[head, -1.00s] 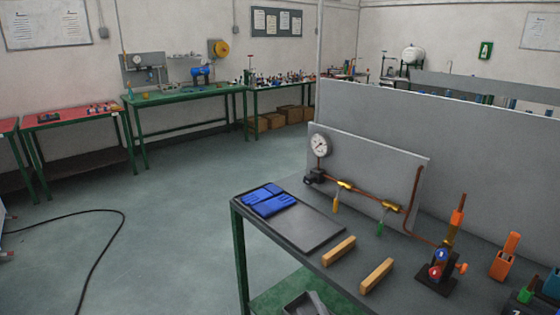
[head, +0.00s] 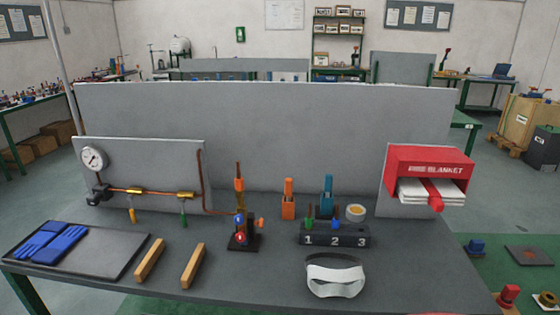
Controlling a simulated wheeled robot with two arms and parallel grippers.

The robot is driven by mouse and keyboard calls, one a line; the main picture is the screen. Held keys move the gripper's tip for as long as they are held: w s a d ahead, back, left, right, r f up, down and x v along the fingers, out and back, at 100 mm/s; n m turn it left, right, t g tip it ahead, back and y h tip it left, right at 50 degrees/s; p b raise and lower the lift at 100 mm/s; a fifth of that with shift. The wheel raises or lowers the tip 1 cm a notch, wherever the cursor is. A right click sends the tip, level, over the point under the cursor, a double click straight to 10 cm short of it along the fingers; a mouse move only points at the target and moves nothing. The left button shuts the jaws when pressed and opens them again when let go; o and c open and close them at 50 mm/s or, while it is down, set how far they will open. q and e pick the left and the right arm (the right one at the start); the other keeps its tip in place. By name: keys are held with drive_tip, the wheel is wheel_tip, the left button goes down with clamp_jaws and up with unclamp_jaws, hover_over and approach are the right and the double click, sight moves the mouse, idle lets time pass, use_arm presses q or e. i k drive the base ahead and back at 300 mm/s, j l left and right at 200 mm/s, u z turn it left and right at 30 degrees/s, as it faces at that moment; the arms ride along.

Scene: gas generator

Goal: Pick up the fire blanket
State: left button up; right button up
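The fire blanket (head: 415,191) is a folded white bundle with a red strap. It sticks out of the bottom of a red holder labelled "BLANKET" (head: 432,160). The holder is fixed to a grey panel at the right end of the workbench. The red strap end hangs at the blanket's front. Neither of my grippers is in the head view.
The grey bench (head: 240,280) holds blue gloves (head: 52,242) on a tray, two wooden blocks (head: 150,260), a gauge and copper pipe, a torch stand (head: 242,238), a numbered block (head: 335,237) and a white visor (head: 335,280). Small items lie on a green surface at right.

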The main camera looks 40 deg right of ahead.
sight(436, 194)
drive_tip(key=z, duration=2.3)
